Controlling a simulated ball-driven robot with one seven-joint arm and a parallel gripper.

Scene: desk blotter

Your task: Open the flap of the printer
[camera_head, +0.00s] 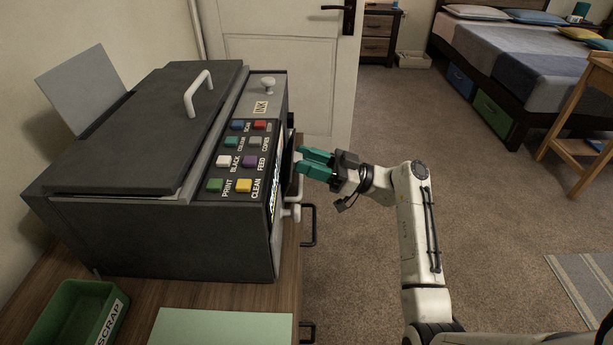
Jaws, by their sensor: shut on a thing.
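The dark grey printer (160,225) stands on a wooden desk at the left, its front facing right. Its front flap carries a pale handle (291,209) on the right side, below the button panel. My gripper (300,163), with teal fingers, reaches in from the right at the printer's front. It is shut on the upper part of that handle, whose gripped part is mostly hidden by the fingers. The flap itself is seen nearly edge-on, so how far it stands open cannot be told.
The printer's top lid (150,120) is closed and has a white handle (198,92). A knob (268,85) sits by the INK label. A green SCRAP tray (72,310) and pale green paper (220,328) lie in front. Open carpet (490,210) extends right.

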